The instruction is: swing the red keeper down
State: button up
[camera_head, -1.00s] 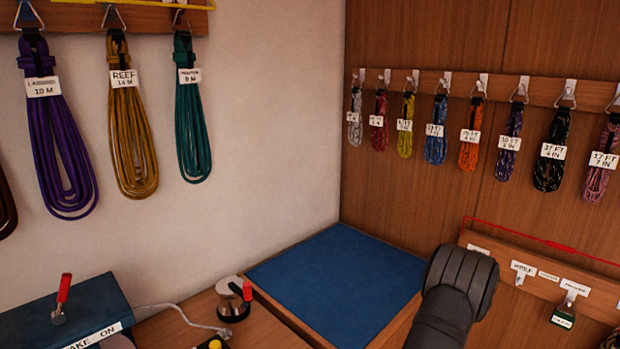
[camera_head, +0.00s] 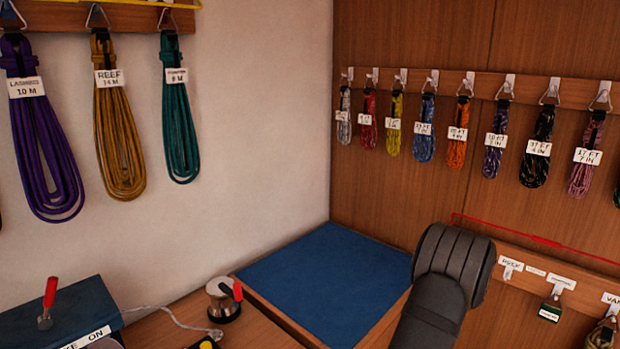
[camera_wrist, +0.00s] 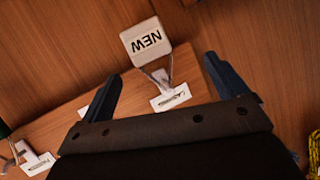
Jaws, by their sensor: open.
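The red keeper (camera_head: 530,240) is a thin red bar at the right of the head view. It runs along the wooden wall just above the lower peg rail (camera_head: 510,254), and its right end is cut off by the frame edge. I cannot make it out in the wrist view. My gripper (camera_wrist: 165,66) is open and empty in the wrist view. A white tag reading NEW (camera_wrist: 146,41), hanging by a cord at a white hook (camera_wrist: 170,98), shows between and beyond its fingers. In the head view my arm hides part of the wall left of the rail.
Several coiled lines hang on the upper right rail (camera_head: 480,88) and the left wall rail. A blue box (camera_head: 70,312) with a red-handled lever and a round metal device (camera_head: 223,300) stand lower left. The blue mat (camera_head: 330,285) is bare.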

jog(key=c, duration=1.4)
jog(key=shift+w+r, duration=0.1)
jog(key=shift+w, duration=0.05)
jog(key=c, duration=0.4)
jog(key=shift+w+d+r+g+h, duration=0.1)
jog(key=shift+r+g+h, duration=0.2)
jog(key=shift+g, duration=0.1)
grip_shut()
jog(key=s+d+r+g, duration=0.1)
jog(key=s+d+r, duration=0.3)
jog(key=r, duration=0.4)
jog(key=s+d+r+m+g, duration=0.1)
jog(key=s+d+r, duration=0.3)
jog(key=r, duration=0.5)
jog(key=s+d+r+g, duration=0.3)
jog(key=s+r, duration=0.3)
jog(key=r, duration=0.3)
jog(key=shift+s+d, duration=0.4)
jog(key=shift+r, duration=0.1)
